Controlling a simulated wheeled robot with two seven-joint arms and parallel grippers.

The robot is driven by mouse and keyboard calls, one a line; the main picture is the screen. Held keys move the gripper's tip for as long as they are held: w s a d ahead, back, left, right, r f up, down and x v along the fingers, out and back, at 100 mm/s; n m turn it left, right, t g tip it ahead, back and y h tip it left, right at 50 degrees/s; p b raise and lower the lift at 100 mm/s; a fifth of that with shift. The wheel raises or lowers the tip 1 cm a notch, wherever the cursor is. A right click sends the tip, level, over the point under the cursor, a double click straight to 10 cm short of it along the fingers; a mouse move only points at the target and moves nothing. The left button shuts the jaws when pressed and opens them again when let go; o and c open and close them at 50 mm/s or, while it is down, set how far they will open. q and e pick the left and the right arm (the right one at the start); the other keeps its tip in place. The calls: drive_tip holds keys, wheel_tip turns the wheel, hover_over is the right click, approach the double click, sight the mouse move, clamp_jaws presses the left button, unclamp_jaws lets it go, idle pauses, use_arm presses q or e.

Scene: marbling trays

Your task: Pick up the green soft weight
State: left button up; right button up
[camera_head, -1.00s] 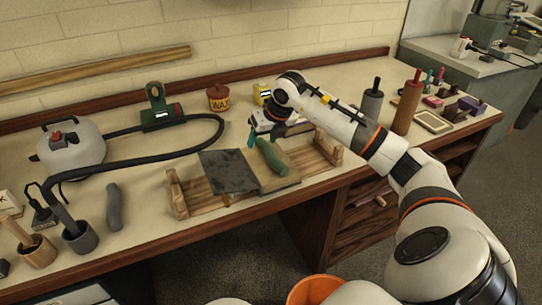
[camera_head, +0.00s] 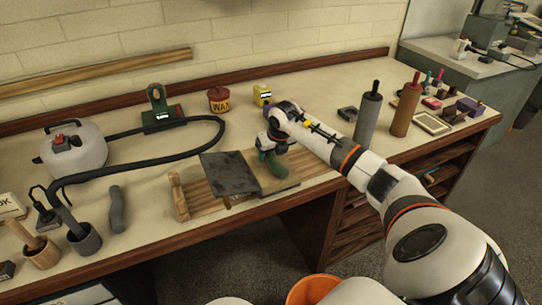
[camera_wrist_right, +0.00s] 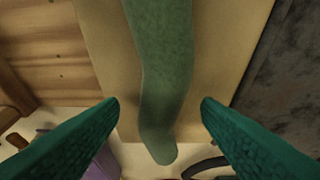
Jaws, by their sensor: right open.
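The green soft weight (camera_head: 275,169) lies on a tan board on the wooden rack, partly hidden by my right gripper. In the right wrist view the weight (camera_wrist_right: 165,70) is a long, slightly bent green roll with a rounded end. My right gripper (camera_head: 267,150) is open at the weight's far end. In the right wrist view its two green textured fingers (camera_wrist_right: 160,108) stand on either side of the weight, with a visible gap to each. My left gripper is not in view.
A dark slab (camera_head: 228,174) lies beside the weight on the wooden rack (camera_head: 180,197). A black hose (camera_head: 150,160) curves across the bench to the left. A grey roller (camera_head: 367,118) and a brown roller (camera_head: 405,108) stand to the right.

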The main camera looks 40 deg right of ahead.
drive_tip(key=shift+w+f, duration=0.2)
drive_tip(key=shift+f, duration=0.25)
drive_tip(key=c, duration=1.2)
drive_tip(key=shift+d+r, duration=0.1)
clamp_jaws()
